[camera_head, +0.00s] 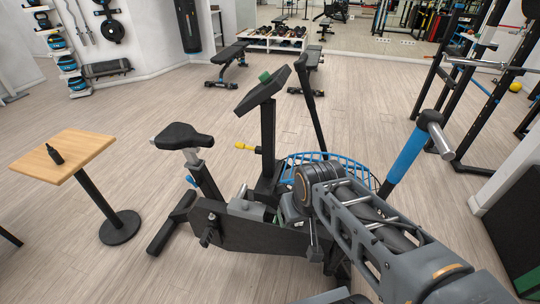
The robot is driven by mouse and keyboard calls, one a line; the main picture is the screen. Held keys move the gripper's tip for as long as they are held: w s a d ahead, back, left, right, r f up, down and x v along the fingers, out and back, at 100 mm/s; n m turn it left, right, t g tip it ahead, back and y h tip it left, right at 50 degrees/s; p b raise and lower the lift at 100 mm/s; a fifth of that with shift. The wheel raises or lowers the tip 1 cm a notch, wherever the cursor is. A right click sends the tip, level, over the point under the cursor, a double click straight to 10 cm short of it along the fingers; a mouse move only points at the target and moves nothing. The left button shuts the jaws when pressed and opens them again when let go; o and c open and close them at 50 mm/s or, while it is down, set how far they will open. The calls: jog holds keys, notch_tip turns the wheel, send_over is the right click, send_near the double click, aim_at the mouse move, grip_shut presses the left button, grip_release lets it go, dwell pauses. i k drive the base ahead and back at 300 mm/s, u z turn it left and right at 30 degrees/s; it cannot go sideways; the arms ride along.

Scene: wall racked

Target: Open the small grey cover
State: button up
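A small grey piece (244,206) sits on top of the dark lower body of an exercise bike (262,238), at the middle of the view. It may be the small grey cover; it is too small to tell whether it is open or shut. My arm reaches in from the lower right, and its wrist end is just right of this piece. My gripper (290,222) points down beside the bike's body and is mostly hidden by the wrist and bike. Its fingers cannot be made out, nor can any contact with the grey piece.
The bike's saddle (183,136) and console post (268,135) rise behind the grey piece. A blue wire basket (300,157) stands behind my wrist. Open floor lies between table and bike.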

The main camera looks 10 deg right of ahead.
aim_at(248, 209)
jog(key=k, duration=1.25)
jog(key=u, duration=0.7)
jog(key=i, duration=1.9)
jog(key=z, duration=0.7)
